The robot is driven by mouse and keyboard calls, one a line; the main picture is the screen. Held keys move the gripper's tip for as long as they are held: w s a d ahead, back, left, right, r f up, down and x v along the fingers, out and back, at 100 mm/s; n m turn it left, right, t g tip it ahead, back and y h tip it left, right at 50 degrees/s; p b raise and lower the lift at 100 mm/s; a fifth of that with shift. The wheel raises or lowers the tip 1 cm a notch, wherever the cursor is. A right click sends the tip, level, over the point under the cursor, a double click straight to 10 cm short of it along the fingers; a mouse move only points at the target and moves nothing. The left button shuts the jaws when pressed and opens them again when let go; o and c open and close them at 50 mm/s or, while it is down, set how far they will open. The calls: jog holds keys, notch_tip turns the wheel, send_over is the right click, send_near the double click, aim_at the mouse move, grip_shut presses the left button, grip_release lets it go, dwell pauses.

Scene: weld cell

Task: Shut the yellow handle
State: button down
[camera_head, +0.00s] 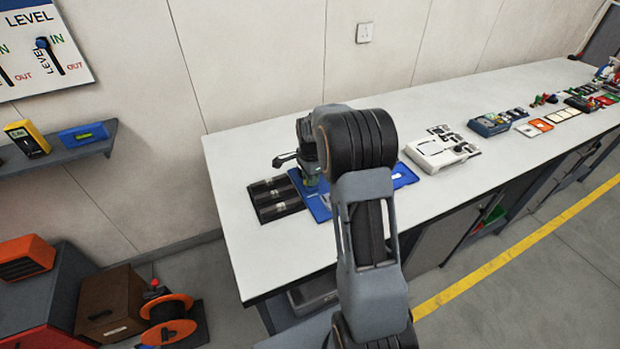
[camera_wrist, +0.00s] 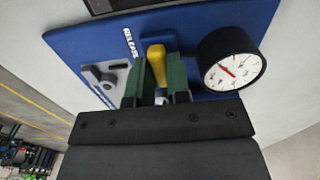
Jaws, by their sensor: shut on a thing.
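The yellow handle (camera_wrist: 156,58) shows in the wrist view on a blue panel (camera_wrist: 85,48). My gripper (camera_wrist: 157,82) has its two green fingers on either side of the handle and is shut on it. The handle's upper end sticks out past the fingertips, and its lower part is hidden between the fingers. In the head view my gripper (camera_head: 311,178) is low over the blue panel (camera_head: 403,176) on the white bench. My arm hides much of the panel there, and the handle cannot be made out.
A round white gauge (camera_wrist: 233,62) with a red needle stands close right of my fingers. A dark lever (camera_wrist: 100,77) on a grey plate is to their left. A black tray (camera_head: 273,198) and a white device (camera_head: 436,153) flank the panel on the bench (camera_head: 285,262).

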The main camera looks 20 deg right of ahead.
dwell(0.6)
jog(key=c, duration=1.1)
grip_release()
notch_tip(320, 180, up, 14)
jog(key=shift+f, duration=0.1)
jog(key=s+a+n+t, duration=0.1)
jog(key=s+a+n, duration=0.2)
jog(key=s+n, duration=0.3)
jog(key=s+a+n+t, duration=0.1)
jog(key=s+a+n, duration=0.3)
jog(key=s, duration=0.5)
jog(key=s+a+f+n+t, duration=0.1)
jog(key=s+a+n, duration=0.3)
jog(key=s+n, duration=0.3)
jog(key=shift+s+a+f+n+t, duration=0.1)
jog(key=shift+s+n+t, duration=0.3)
jog(key=shift+s, duration=0.1)
